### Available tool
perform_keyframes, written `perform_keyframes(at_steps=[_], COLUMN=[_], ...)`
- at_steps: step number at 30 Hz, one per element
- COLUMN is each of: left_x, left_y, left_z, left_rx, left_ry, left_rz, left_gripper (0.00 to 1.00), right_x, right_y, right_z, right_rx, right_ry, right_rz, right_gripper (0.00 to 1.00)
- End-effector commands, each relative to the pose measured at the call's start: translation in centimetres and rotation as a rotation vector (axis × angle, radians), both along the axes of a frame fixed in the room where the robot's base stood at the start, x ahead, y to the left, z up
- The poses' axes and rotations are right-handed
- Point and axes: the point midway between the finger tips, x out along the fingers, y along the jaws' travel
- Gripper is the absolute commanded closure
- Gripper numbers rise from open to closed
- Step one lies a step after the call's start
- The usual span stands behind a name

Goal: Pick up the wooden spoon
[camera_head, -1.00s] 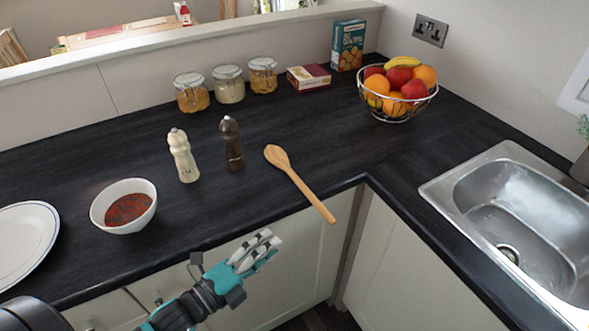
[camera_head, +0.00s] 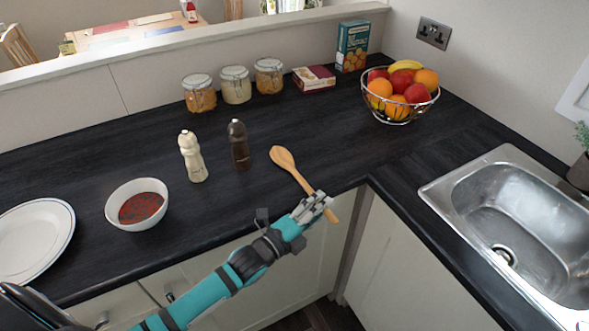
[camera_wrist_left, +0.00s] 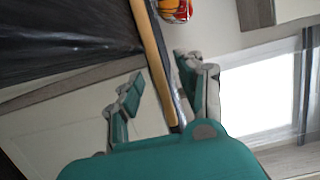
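The wooden spoon (camera_head: 284,160) lies on the dark worktop in the head view, its bowl toward the back and its handle sticking out over the front edge. My left gripper (camera_head: 321,203) is at the handle's overhanging end. In the left wrist view the handle (camera_wrist_left: 152,57) runs down between the two spread fingers of the gripper (camera_wrist_left: 163,88), with visible gaps on both sides. The fingers look open and not closed on it. My right gripper is not in view.
A bowl of red food (camera_head: 137,204) and a white plate (camera_head: 34,240) are at left. A fruit basket (camera_head: 399,93) is behind; a sink (camera_head: 520,214) is at right.

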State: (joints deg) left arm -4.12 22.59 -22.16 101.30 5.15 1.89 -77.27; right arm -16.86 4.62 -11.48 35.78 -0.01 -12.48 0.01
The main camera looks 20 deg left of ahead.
Motion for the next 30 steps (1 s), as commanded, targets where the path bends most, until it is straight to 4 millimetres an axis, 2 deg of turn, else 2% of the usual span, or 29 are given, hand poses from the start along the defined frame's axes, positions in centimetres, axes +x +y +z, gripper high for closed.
perform_keyframes(at_steps=[3, 11, 18, 20, 30], left_x=[1.0, 1.15, 1.13, 1.13, 1.11], left_y=[-0.53, -0.61, -0.61, -0.61, -0.6], left_z=[0.01, -0.06, -0.07, -0.07, -0.09], left_rx=[0.0, 0.0, 0.0, 0.0, 0.0], left_ry=[0.001, 0.001, 0.001, 0.001, 0.001], left_rz=[-0.001, -0.001, -0.001, -0.001, -0.001], left_gripper=[0.62, 0.63, 0.94, 1.0, 1.0], right_x=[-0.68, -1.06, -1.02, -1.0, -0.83], right_y=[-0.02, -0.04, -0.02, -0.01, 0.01], right_z=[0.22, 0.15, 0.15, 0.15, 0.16], right_rx=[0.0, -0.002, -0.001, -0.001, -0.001], right_ry=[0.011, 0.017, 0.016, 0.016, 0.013], right_rz=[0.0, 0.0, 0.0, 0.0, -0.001], right_gripper=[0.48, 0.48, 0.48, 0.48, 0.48])
